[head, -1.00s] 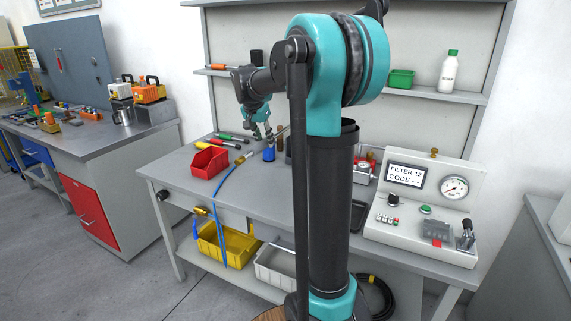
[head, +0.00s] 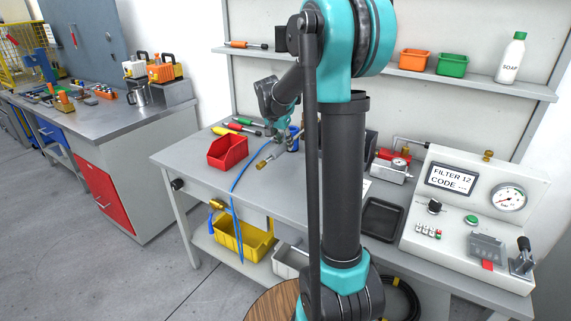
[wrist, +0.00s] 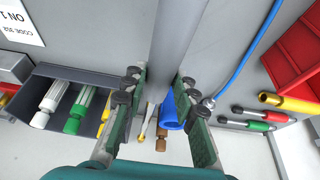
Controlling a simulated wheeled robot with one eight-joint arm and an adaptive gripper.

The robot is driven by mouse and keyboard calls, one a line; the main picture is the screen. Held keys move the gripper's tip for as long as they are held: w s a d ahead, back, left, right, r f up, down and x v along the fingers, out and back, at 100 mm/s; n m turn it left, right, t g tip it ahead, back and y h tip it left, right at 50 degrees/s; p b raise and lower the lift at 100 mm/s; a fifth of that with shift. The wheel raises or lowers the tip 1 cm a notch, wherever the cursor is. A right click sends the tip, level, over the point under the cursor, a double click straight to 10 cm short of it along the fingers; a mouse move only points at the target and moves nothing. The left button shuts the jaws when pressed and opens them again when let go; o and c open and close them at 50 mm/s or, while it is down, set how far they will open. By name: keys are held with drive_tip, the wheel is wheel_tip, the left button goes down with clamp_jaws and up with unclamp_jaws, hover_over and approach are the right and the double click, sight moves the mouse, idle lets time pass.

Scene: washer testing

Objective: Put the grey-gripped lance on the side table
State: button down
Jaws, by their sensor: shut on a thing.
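My gripper (wrist: 160,80) is shut on a grey bar (wrist: 175,45), which looks like the grey-gripped lance. It runs up and away between the fingers in the wrist view; its far end is out of frame. A round wooden top (head: 268,306), which may be the side table, shows at the bottom edge, partly hidden by my arm.
The workbench (head: 215,195) holds a red bin (head: 228,152), a blue holder (wrist: 172,108), a black tray (head: 382,218) and a gauge panel (head: 470,215). A blue hose (head: 236,200) hangs over its front. Several coloured grips (wrist: 75,112) lie in a dark rack. Another bench (head: 110,125) stands left.

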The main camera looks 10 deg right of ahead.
sight(279, 147)
wheel_tip(279, 147, down, 9)
idle(0.5)
drive_tip(key=c, duration=1.2)
unclamp_jaws()
drive_tip(key=shift+f, duration=0.1)
drive_tip(key=v, duration=1.2)
